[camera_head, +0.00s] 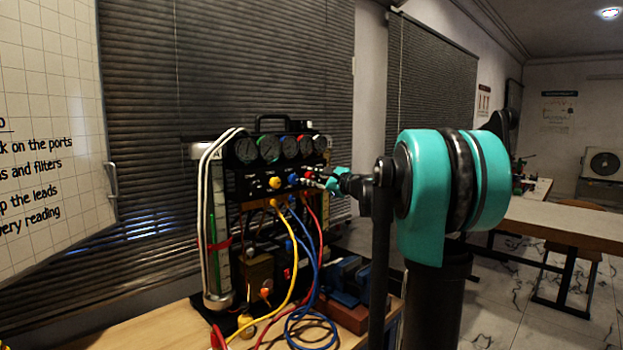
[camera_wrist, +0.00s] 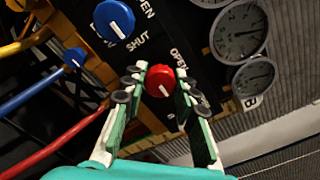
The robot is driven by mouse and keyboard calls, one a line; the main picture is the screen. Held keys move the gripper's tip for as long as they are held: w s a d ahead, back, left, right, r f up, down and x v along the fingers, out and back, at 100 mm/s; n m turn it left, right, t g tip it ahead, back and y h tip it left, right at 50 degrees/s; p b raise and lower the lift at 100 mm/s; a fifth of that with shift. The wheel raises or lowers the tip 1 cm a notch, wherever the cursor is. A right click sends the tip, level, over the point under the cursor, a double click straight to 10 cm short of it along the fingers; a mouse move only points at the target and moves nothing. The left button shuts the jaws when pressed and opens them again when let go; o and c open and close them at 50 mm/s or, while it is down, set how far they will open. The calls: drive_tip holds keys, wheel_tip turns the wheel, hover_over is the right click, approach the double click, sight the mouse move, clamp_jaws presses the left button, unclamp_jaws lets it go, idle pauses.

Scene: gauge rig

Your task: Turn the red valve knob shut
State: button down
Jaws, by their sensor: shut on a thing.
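The red valve knob (camera_wrist: 160,80) sits on the front panel of the gauge rig, between the two fingers of my gripper (camera_wrist: 159,88) in the wrist view. The fingers are closed on its sides. A short white mark shows on the knob's face, toward its lower edge in the picture. The word OPEN is printed beside the knob at its upper right. In the head view my gripper (camera_head: 318,179) reaches the right end of the rig's knob row, and the red knob is small and mostly hidden there.
A blue knob (camera_wrist: 114,18) with OPEN and SHUT labels is beside the red one; a yellow knob (camera_head: 275,182) is further left. Pressure gauges (camera_head: 270,148) line the rig's top. Yellow, blue and red hoses (camera_head: 290,290) hang below onto the wooden bench (camera_head: 135,333).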

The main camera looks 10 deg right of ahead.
drive_tip(key=c, duration=1.2)
unclamp_jaws()
drive_tip(key=shift+o, duration=0.2)
drive_tip(key=shift+s+d, duration=0.1)
drive_tip(key=v, duration=1.1)
drive_tip(key=shift+s+d, duration=0.2)
drive_tip(key=shift+s, duration=0.15)
drive_tip(key=shift+f, duration=0.1)
